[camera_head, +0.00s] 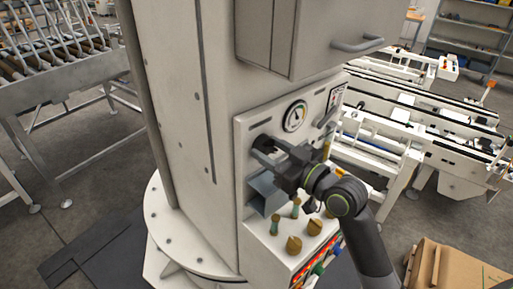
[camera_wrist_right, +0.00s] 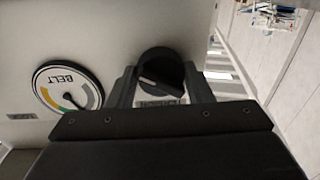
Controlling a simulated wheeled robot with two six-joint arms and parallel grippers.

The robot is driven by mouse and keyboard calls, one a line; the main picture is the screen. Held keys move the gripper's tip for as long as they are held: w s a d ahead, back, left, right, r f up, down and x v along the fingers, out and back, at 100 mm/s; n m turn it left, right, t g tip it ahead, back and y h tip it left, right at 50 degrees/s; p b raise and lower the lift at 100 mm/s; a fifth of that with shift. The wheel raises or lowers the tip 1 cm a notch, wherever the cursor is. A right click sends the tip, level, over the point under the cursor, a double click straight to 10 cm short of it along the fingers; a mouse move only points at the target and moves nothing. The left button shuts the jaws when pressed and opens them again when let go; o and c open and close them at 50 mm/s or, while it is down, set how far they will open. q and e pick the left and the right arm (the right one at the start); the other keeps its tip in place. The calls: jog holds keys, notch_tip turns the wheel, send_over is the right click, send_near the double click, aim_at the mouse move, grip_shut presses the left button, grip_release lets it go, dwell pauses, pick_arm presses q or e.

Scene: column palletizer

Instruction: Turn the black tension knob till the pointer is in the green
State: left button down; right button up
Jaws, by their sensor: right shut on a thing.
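The black tension knob (camera_wrist_right: 162,68) is round with a raised bar, on the pale panel. It also shows in the head view (camera_head: 263,142), partly covered by my gripper. My right gripper (camera_head: 262,156) reaches the panel from the right; in the wrist view its fingers (camera_wrist_right: 162,84) stand on both sides of the knob, shut on it. The gauge sits up and right of the knob in the head view (camera_head: 295,116). My left gripper is out of view.
Below the knob are a grey-blue hopper-like piece (camera_head: 264,193) and several brass and green knobs (camera_head: 294,244) on a ledge. A grey cabinet with a handle (camera_head: 358,45) overhangs above. A cardboard box (camera_head: 455,268) stands at lower right.

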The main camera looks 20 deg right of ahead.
jog(key=m, duration=0.1)
jog(key=m+p, duration=0.1)
jog(key=m, duration=0.1)
jog(key=shift+s+a+r, duration=0.15)
jog(key=shift+a+r, duration=0.05)
jog(key=shift+r, duration=0.15)
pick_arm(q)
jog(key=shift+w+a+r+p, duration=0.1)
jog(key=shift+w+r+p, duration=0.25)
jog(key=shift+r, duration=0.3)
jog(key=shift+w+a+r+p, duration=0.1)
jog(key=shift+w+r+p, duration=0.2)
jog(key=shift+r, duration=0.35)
pick_arm(e)
jog(key=shift+m+t, duration=0.3)
jog(key=shift+m, duration=0.6)
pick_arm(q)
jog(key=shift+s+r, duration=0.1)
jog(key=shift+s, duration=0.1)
pick_arm(e)
jog(key=shift+r, duration=0.1)
jog(key=o, duration=1)
jog(key=shift+s+a+r, duration=0.15)
jog(key=shift+s+a, duration=0.1)
jog(key=shift+a, duration=0.05)
jog(key=shift+s, duration=0.1)
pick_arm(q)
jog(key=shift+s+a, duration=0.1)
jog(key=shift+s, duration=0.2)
